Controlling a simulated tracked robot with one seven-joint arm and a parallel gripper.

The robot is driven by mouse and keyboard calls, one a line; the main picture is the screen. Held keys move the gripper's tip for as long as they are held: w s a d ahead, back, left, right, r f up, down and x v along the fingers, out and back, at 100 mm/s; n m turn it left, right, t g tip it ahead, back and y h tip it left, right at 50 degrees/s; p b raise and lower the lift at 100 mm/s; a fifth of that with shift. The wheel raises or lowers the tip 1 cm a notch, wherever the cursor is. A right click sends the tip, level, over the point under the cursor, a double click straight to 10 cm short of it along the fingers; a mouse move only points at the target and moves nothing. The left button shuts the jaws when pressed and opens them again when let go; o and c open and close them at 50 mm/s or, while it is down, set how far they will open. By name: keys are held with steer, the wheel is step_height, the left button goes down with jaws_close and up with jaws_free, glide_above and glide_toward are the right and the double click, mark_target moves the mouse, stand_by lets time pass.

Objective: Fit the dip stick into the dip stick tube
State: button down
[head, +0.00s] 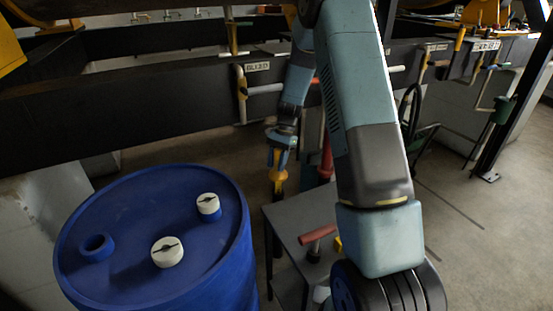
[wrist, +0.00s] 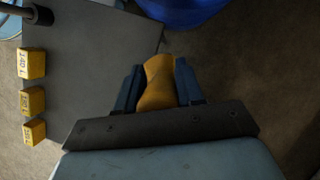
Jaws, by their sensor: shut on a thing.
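My gripper (head: 278,155) hangs pointing down in the head view, behind and to the right of the blue drum. It is shut on a yellow-orange handle (head: 278,182), which I take to be the dip stick's. In the wrist view the handle (wrist: 159,82) sits between the two dark blue fingers (wrist: 158,92). The stick below the handle is not clear in either view. On the drum's top, an open blue collar (head: 97,247) stands at the left. I cannot tell whether it is the dip stick tube. The held handle is apart from it.
The blue drum (head: 150,205) also carries two white caps (head: 167,252) (head: 208,204). A low grey table (head: 290,225) bears a red-handled tool (head: 317,235); the wrist view shows several yellow labelled blocks (wrist: 32,62) on it. A dark beam (head: 150,95) with pipes crosses behind my gripper.

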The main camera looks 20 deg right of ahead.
mark_target(277, 177)
steer(key=shift+f, duration=3.55)
steer(key=c, duration=0.6)
jaws_free()
steer(key=v, duration=1.3)
steer(key=shift+w+d+r, duration=0.1)
steer(key=shift+r, duration=0.15)
